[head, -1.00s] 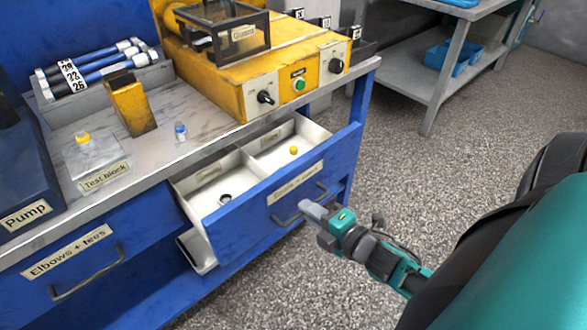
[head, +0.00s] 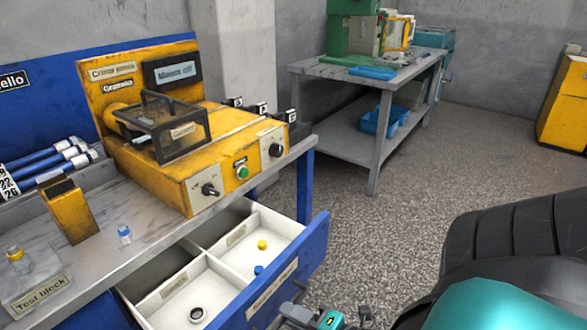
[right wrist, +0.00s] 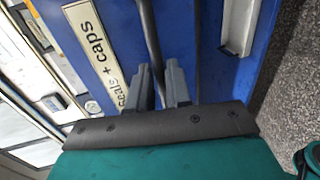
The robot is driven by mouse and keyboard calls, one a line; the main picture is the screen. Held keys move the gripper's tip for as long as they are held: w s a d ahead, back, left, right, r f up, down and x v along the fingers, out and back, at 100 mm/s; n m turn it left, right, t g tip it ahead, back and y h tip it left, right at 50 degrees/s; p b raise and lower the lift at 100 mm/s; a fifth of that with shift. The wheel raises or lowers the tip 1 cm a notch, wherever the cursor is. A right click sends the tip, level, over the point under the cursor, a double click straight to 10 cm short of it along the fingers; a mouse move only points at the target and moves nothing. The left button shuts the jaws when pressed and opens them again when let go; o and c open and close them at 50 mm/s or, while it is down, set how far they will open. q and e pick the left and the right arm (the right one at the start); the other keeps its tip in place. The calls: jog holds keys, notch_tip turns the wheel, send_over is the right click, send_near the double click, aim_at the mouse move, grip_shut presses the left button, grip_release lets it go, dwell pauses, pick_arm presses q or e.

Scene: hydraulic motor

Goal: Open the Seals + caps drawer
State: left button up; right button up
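The Seals + caps drawer (head: 318,250) is blue-fronted and stands pulled out, its white compartments showing. A yellow cap (head: 262,245) and a blue cap (head: 258,270) lie in the right compartment, and a dark ring (head: 196,314) lies in the left one. In the right wrist view its label (right wrist: 92,52) and dark bar handle (right wrist: 149,35) show. My right gripper (right wrist: 160,80) has a finger on each side of the handle, closed on it. In the head view that gripper is mostly cut off at the bottom edge. My left gripper is not in view.
A grey table (head: 310,68) stands behind. The floor (head: 400,190) to the right is clear.

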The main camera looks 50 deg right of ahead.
jog(key=o, duration=0.3)
jog(key=p+v, duration=0.1)
jog(key=v, duration=1.2)
jog(key=shift+d+p, duration=0.1)
jog(key=shift+p, duration=0.2)
jog(key=shift+w, duration=0.1)
